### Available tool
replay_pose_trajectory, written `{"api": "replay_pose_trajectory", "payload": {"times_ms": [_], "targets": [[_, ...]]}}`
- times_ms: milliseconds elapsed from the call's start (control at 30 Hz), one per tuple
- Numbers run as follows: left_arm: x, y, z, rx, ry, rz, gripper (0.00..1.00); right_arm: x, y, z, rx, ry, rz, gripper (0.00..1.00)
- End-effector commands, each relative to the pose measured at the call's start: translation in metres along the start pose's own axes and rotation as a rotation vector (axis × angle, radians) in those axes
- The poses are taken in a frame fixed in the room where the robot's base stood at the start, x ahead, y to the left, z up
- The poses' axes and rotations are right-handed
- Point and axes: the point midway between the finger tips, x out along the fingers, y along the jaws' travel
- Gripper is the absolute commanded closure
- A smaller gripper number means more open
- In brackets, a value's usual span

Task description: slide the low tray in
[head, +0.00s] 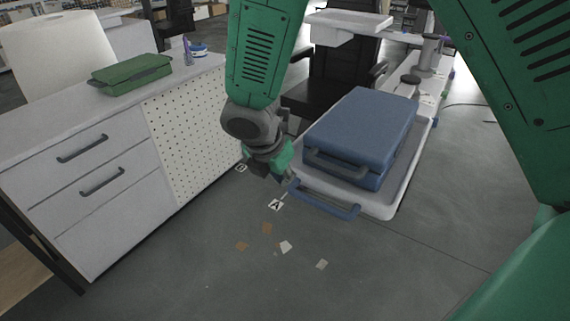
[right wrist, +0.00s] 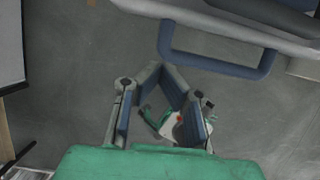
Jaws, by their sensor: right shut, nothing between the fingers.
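The low tray (head: 379,208) is pale grey-white with a blue bar handle (head: 330,205) on its near end. A blue case (head: 365,125) lies on the tray. My right gripper (head: 284,180) is just left of the handle's left end in the head view. In the right wrist view, the fingers (right wrist: 168,78) are drawn together at the tips with nothing between them. The handle (right wrist: 215,66) lies beyond the fingertips in that view, apart from them, below the tray's edge (right wrist: 225,20). My left gripper is not in view.
A white drawer cabinet (head: 90,165) with a pegboard side (head: 200,135) stands left, with a green case (head: 130,74) on top. A black chair (head: 340,65) stands behind the tray.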

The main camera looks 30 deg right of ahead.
Motion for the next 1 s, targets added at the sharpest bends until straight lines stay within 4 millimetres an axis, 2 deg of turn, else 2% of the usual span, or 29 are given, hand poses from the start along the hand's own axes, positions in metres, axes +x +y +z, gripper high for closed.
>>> {"api": "replay_pose_trajectory", "payload": {"times_ms": [33, 133, 233, 400, 567, 867, 1000], "targets": [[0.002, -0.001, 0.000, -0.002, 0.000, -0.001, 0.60, 0.013, 0.000, -0.002, -0.003, -0.002, -0.003, 1.00], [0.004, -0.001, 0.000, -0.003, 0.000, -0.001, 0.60, 0.033, -0.001, -0.001, -0.001, 0.000, -0.002, 1.00], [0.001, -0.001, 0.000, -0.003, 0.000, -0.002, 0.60, 0.041, -0.003, 0.020, 0.006, 0.006, 0.004, 1.00], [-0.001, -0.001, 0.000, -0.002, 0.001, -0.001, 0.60, 0.053, -0.007, 0.043, 0.006, 0.015, 0.007, 1.00], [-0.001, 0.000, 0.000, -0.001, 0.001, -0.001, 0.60, 0.056, -0.007, 0.048, 0.006, 0.014, 0.006, 1.00], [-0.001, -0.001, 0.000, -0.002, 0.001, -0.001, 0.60, 0.048, -0.002, 0.038, 0.000, 0.003, 0.000, 1.00], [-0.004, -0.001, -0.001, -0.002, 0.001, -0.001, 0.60, 0.050, -0.002, 0.043, 0.002, 0.004, 0.000, 1.00]]}}
